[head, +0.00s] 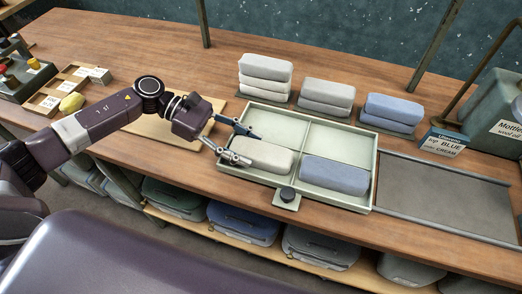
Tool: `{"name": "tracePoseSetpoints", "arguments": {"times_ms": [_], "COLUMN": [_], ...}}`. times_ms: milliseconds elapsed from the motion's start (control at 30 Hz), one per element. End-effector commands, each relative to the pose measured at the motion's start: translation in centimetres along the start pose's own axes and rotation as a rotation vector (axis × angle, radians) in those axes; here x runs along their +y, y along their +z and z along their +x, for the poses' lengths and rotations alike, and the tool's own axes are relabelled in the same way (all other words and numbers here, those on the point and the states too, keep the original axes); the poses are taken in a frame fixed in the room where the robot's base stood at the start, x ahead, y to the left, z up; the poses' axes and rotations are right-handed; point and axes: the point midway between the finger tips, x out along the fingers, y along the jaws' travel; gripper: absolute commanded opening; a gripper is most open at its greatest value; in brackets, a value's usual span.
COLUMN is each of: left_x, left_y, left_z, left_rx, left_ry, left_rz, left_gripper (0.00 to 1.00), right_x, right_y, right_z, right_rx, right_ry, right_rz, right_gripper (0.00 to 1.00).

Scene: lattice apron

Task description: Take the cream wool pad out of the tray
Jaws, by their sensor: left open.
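The cream wool pad (262,158) lies in the front left compartment of the pale green tray (320,117). A blue pad (335,175) lies in the front right compartment. The two back compartments are empty. My left gripper (254,148) is open, its two fingers over the tray's left side. One finger is near the left end of the cream pad and the other is above the back left compartment. I cannot tell whether the near finger touches the pad. My right gripper is not in view.
Stacks of cream (265,70), grey (327,95) and blue (393,108) pads stand behind the tray. A small sign box (442,141) stands right, behind a bare grey panel (450,192). Folded bundles lie on the shelf below.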

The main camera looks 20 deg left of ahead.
Motion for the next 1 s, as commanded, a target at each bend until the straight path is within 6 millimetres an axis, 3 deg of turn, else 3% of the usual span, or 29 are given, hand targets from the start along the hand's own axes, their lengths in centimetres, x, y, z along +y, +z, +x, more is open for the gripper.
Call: {"name": "tracePoseSetpoints", "arguments": {"times_ms": [133,300,567,800,1000], "left_x": [0.0,0.1,0.1,0.1,0.1], "left_y": [0.5,0.1,-0.1,0.0,0.0], "left_z": [2.3,4.1,4.4,4.3,4.3], "left_rx": [-0.004,-0.002,-0.001,-0.001,-0.001], "left_ry": [-0.004,-0.001,-0.001,-0.001,-0.001], "left_rz": [-0.001,-0.001,-0.001,-0.001,0.0], "left_gripper": [0.48,0.48,0.48,0.21,0.2], "right_x": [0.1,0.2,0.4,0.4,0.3], "right_y": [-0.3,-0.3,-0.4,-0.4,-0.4], "right_z": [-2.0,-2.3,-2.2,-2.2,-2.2], "right_rx": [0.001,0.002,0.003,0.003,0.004], "right_ry": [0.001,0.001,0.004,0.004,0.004], "right_rz": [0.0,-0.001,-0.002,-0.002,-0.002], "right_gripper": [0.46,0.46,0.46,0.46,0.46]}}
